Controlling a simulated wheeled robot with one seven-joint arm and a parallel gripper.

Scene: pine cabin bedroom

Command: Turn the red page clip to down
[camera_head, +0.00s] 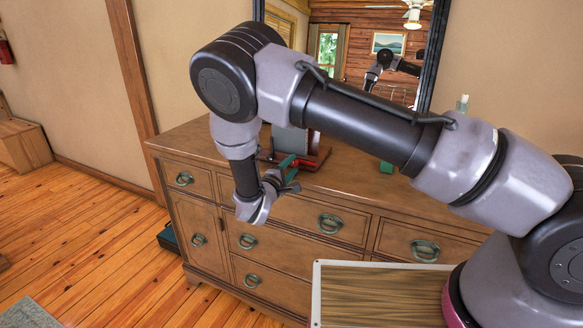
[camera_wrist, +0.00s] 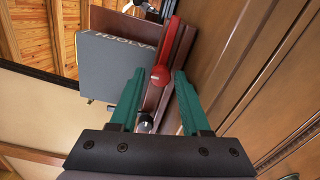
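The red page clip (camera_wrist: 160,76) shows in the wrist view as a round red knob with a long red bar running up and to the right in the picture. It sits at a reddish-brown wooden stand (camera_wrist: 153,98), beside a grey book (camera_wrist: 112,65) with pale lettering. My gripper (camera_wrist: 161,73) has green fingers, which are open with a gap between them. The knob appears in the gap near the fingertips; I cannot tell whether either finger touches it. In the head view my gripper (camera_head: 293,172) is at the dresser's front edge by the stand (camera_head: 312,158), and the clip is not clear there.
The wooden dresser (camera_head: 290,213) with ring handles stands below the stand. A dark-framed mirror (camera_head: 430,60) is behind. The plank floor (camera_head: 90,235) at left is mostly clear.

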